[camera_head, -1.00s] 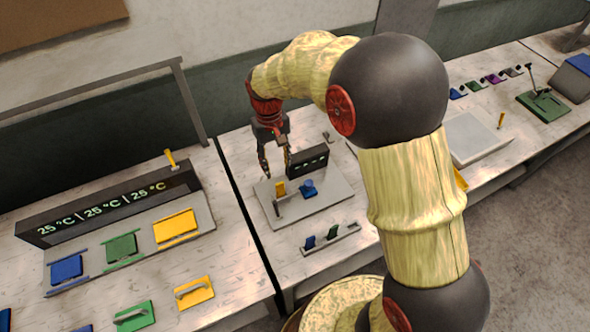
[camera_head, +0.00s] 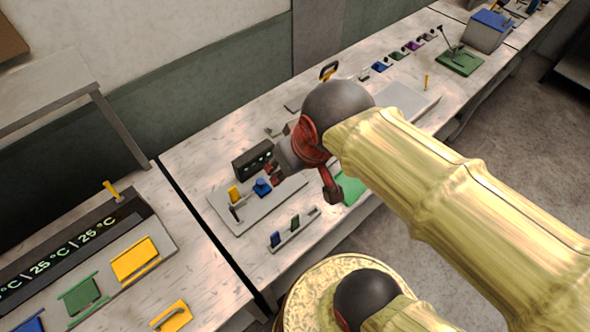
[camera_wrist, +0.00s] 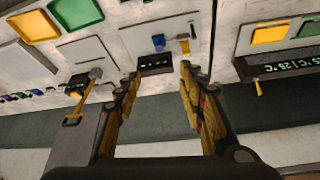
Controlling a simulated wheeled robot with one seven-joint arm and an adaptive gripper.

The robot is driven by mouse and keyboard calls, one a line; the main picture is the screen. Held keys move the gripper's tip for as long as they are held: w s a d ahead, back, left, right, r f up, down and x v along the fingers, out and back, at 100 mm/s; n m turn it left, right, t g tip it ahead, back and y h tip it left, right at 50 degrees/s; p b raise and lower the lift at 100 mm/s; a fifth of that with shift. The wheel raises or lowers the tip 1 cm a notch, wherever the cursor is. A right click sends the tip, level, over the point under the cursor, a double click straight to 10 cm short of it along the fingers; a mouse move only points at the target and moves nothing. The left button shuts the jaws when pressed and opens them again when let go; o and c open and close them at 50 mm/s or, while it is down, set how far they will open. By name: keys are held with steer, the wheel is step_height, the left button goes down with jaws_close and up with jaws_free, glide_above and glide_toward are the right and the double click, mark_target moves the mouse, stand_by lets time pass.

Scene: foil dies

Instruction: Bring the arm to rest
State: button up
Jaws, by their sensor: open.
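My gripper (camera_wrist: 162,85) is open and empty in the wrist view, with its two fingers apart at either side of the middle. Between and beyond the fingers is a grey plate station with a small dark display (camera_wrist: 155,63), a blue piece (camera_wrist: 158,42) and a yellow piece (camera_wrist: 185,46). In the head view my arm reaches in from the right, and the fingers are mostly hidden behind its own wrist. The wrist is over the table, right of the station's display (camera_head: 252,160).
A temperature panel (camera_head: 75,245) with coloured plates stands on the left table. A rack (camera_head: 292,230) holds a blue and a green piece at the front edge. Several small coloured pieces, a green press (camera_head: 460,62) and a blue-topped box (camera_head: 487,32) stand at the far right.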

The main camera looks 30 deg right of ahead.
steer(key=shift+s+d, duration=0.2)
steer(key=shift+s, duration=0.7)
steer(key=shift+f, duration=0.1)
step_height(320, 180, down, 9)
steer(key=b, duration=0.9)
steer(key=shift+c, duration=0.3)
